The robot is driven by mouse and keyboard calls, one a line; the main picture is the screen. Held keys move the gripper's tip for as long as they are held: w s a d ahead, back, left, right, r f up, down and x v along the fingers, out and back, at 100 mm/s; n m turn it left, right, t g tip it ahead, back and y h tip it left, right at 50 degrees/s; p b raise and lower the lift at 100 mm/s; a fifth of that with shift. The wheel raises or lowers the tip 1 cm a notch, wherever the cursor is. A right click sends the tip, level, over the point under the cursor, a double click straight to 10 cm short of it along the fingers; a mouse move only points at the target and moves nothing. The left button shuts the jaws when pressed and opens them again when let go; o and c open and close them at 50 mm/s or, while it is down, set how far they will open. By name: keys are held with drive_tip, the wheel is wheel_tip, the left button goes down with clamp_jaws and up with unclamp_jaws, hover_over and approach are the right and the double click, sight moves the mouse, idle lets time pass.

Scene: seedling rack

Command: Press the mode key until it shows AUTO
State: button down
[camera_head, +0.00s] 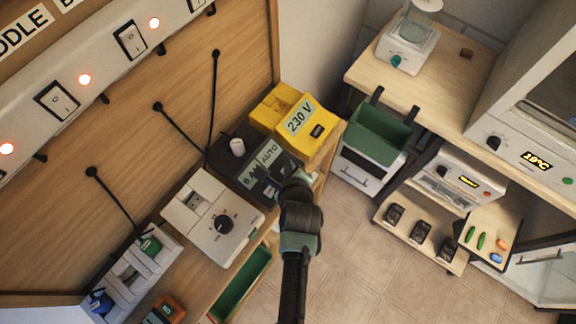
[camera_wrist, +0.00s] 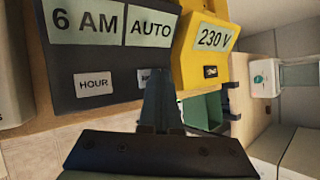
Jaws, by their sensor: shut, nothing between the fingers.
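The black timer box (camera_head: 236,145) stands on the wooden shelf between a white box and a yellow box. In the wrist view its display panels read 6 AM (camera_wrist: 85,22) and AUTO (camera_wrist: 151,27). The HOUR key (camera_wrist: 93,84) is on its front face below the 6 AM panel. A second key (camera_wrist: 145,73) to its right, below AUTO, is mostly hidden by my fingers; its label cannot be read. My gripper (camera_wrist: 158,80) is shut and empty, its tips in front of that second key. Whether they touch it, I cannot tell. In the head view my gripper (camera_head: 287,186) is at the timer's front.
The yellow box (camera_head: 283,108) marked 230 V is close on the right. The white box with a black dial (camera_head: 196,212) is close on the left. A green bin (camera_head: 378,135) and a wooden counter (camera_head: 430,95) stand further right, past a floor gap.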

idle(0.3)
drive_tip(key=shift+r+p, duration=0.7)
drive_tip(key=shift+p, duration=0.15)
drive_tip(key=shift+r, duration=0.1)
wheel_tip(320, 180, up, 5)
drive_tip(key=p, duration=0.5)
drive_tip(key=shift+s, duration=0.1)
idle(0.5)
